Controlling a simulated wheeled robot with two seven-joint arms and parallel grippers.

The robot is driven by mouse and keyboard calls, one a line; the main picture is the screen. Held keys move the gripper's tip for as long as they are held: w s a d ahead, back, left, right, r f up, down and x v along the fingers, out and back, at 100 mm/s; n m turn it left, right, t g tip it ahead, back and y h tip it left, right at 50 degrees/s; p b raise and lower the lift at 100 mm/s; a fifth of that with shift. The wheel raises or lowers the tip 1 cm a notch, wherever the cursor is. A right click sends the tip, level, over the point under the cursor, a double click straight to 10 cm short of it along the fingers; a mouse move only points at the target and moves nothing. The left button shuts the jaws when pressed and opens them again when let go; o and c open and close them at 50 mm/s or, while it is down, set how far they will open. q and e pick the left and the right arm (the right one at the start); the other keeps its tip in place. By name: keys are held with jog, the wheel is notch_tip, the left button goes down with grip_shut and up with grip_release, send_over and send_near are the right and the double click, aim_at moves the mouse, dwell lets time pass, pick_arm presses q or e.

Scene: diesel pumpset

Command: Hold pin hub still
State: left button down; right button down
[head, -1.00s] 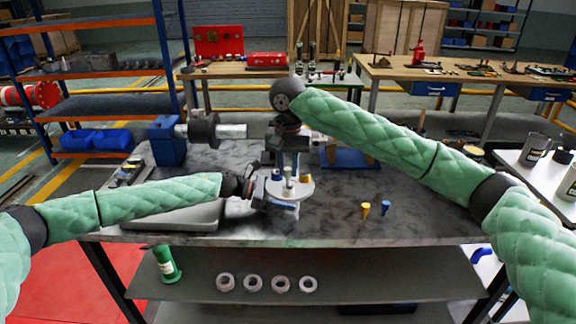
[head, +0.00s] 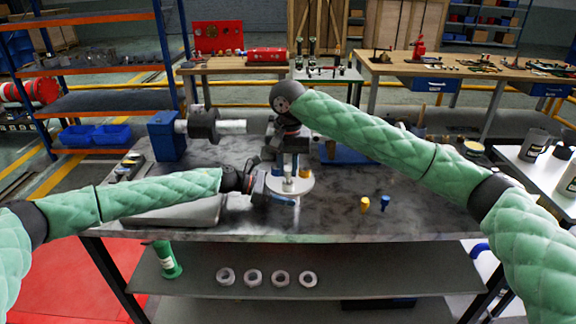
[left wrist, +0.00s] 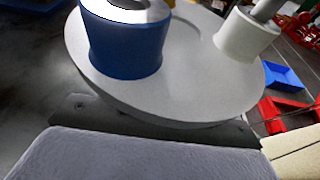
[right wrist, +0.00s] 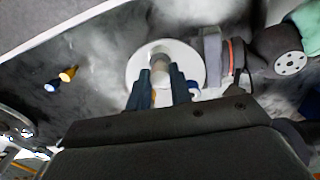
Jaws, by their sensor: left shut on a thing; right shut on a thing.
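The pin hub is a round white disc (head: 307,187) on the workbench, with a blue bush (left wrist: 125,40) and a white bush (left wrist: 245,35) standing on it. My left gripper (head: 280,197) comes in from the left, shut at the disc's near edge; its exact contact is hidden in the left wrist view. My right gripper (right wrist: 160,85) points down from above, shut around an upright pale pin (right wrist: 159,62) over the disc. The pin's lower end is partly hidden by the fingers.
A grey tray (head: 190,214) lies beneath my left arm. The bench's front right is clear.

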aim_at(288, 169)
jog(key=shift+f, duration=0.5)
jog(key=c, duration=1.2)
grip_release()
jog(key=shift+r, duration=0.15)
notch_tip(288, 169, up, 12)
jog(key=shift+f, duration=0.15)
pick_arm(q)
jog(key=shift+c, duration=2.3)
grip_release()
